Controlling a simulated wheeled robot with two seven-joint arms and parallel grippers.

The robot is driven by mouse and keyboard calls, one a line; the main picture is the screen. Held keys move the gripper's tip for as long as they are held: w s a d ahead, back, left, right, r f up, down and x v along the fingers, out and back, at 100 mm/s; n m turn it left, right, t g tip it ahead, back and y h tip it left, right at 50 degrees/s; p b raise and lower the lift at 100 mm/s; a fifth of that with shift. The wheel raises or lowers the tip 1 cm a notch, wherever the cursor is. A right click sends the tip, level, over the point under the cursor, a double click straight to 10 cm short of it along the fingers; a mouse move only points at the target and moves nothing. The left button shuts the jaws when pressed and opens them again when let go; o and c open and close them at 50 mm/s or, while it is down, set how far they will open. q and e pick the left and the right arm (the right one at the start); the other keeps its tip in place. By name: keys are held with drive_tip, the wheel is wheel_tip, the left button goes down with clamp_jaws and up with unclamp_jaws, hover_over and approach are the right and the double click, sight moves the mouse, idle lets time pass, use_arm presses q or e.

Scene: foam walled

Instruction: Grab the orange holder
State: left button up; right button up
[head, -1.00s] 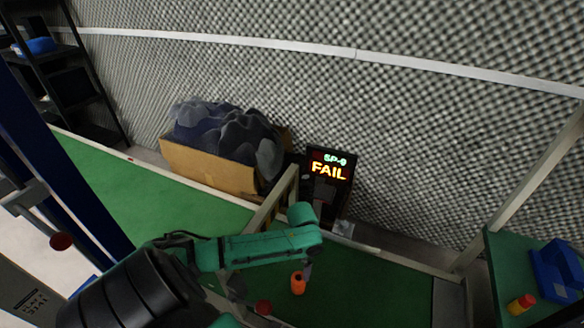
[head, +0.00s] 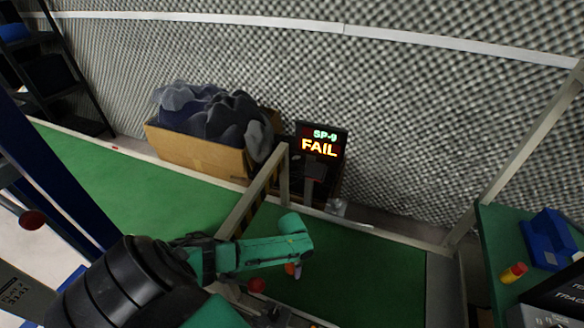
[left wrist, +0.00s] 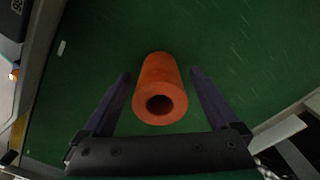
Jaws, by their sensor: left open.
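The orange holder (left wrist: 158,78) is a hollow orange cylinder on the green surface. In the left wrist view it sits between the two dark fingers of my left gripper (left wrist: 160,92), with a gap on each side, and its round opening faces the camera. My left gripper is open. In the head view the orange holder (head: 290,269) is mostly hidden behind my teal left arm, and only a small orange part shows. The left gripper's fingertips (head: 298,271) are just visible there beside it. My right gripper is not in view.
A display reading FAIL (head: 320,147) and a cardboard box (head: 195,150) of dark foam stand behind the green table (head: 355,275). A metal frame post (head: 255,190) crosses the table. At right are a blue bin (head: 548,240) and a red-yellow item (head: 514,273).

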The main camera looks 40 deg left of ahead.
use_arm(q)
clamp_jaws()
drive_tip(key=shift+r, duration=0.15)
